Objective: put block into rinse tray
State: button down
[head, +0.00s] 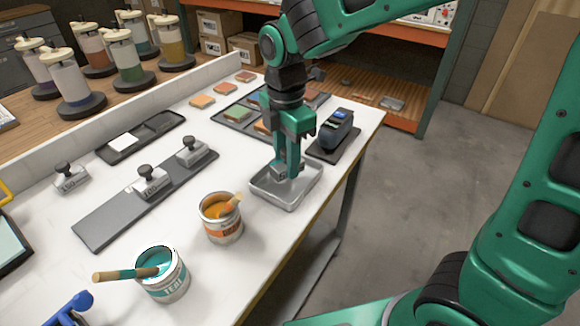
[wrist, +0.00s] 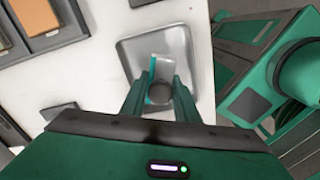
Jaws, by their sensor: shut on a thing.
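The rinse tray (head: 293,193) is a shallow grey metal tray near the table's right edge. It also shows in the wrist view (wrist: 190,45). My gripper (head: 287,160) points down over the tray and is shut on the dark knob (wrist: 158,94) of a grey block (head: 278,171). The block also shows in the wrist view (wrist: 166,66), within the tray's outline, with a teal strip along one side. The fingers hide part of the block. I cannot tell whether its underside touches the tray floor.
An orange paint can (head: 221,218) and a teal paint can (head: 162,273) stand to the left of the tray. A dark device (head: 335,131) stands behind it on the right. Knobbed blocks sit on a long dark rail (head: 110,220). A sample tray (head: 232,122) lies behind my gripper.

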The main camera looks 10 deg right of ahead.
jog(key=shift+f, duration=1.3)
jog(key=shift+f, duration=0.1)
jog(key=c, duration=1.4)
grip_release()
jog(key=shift+o, duration=0.2)
notch_tip(320, 180, up, 12)
jog(key=shift+r, duration=0.1)
